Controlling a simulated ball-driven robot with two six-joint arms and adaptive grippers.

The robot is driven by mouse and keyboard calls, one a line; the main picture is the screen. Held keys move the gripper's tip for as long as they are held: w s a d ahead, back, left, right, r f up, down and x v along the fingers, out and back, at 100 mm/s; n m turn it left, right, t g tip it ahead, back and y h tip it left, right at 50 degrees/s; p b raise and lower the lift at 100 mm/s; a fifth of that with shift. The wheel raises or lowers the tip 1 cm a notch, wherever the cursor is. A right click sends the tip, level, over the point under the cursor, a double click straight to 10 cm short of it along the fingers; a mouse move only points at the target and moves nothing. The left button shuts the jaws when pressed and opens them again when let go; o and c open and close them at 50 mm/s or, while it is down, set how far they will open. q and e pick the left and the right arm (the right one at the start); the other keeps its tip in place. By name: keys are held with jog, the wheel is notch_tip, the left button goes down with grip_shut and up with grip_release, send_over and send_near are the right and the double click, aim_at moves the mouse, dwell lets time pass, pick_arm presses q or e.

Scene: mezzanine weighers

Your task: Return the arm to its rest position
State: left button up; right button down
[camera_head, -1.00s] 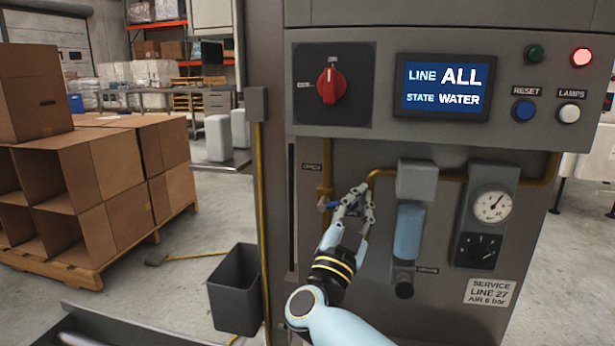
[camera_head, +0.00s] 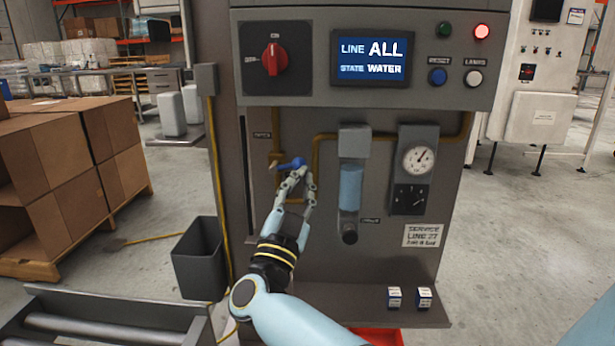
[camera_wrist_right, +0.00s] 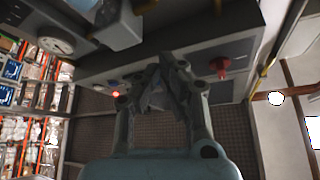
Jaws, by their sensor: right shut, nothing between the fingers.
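My right gripper (camera_head: 302,180) is in front of the grey cabinet (camera_head: 385,265), with its arm coming up from the bottom of the head view. Its fingers are shut with nothing between them. The fingertips appear just below and right of the blue valve handle (camera_head: 291,164) on the brass pipe; whether they touch it cannot be told. In the right wrist view the shut fingers (camera_wrist_right: 165,75) show in front of the cabinet, with its red knob to their right. My left gripper is not in view.
A screen (camera_head: 371,58) reads "LINE ALL, STATE WATER"; a red lamp (camera_head: 481,31) is lit. A blue filter bowl (camera_head: 351,188) and gauge (camera_head: 419,159) are right of the gripper. Two small boxes (camera_head: 394,298) sit on the lower ledge. A grey bin (camera_head: 199,258) and roller conveyor (camera_head: 90,325) are left.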

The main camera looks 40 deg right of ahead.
jog(key=s+a+f+n+t+y, duration=0.15)
jog(key=s+f+n+y, duration=0.4)
jog(key=f, duration=0.65)
jog(key=s+a+f+n+y, duration=0.3)
jog(key=s+f+n+y, duration=0.25)
jog(key=f, duration=0.65)
jog(key=s+a+f+n+y, duration=0.2)
jog(key=s+f+n+y, duration=0.35)
jog(key=f, duration=0.75)
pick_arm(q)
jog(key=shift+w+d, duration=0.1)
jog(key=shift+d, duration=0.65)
pick_arm(e)
jog(key=s+f+g+y, duration=0.1)
jog(key=s+f+g, duration=0.3)
jog(key=s, duration=0.6)
jog(key=s+a+f+n+g+y, duration=0.1)
jog(key=s+f+g, duration=0.3)
jog(key=s+f, duration=0.3)
jog(key=s+f+g+y, duration=0.1)
jog(key=s+f+g, duration=0.3)
jog(key=s, duration=1.1)
jog(key=shift+s+a+f+n, duration=0.25)
jog(key=shift+f+n, duration=0.1)
jog(key=shift+f, duration=0.5)
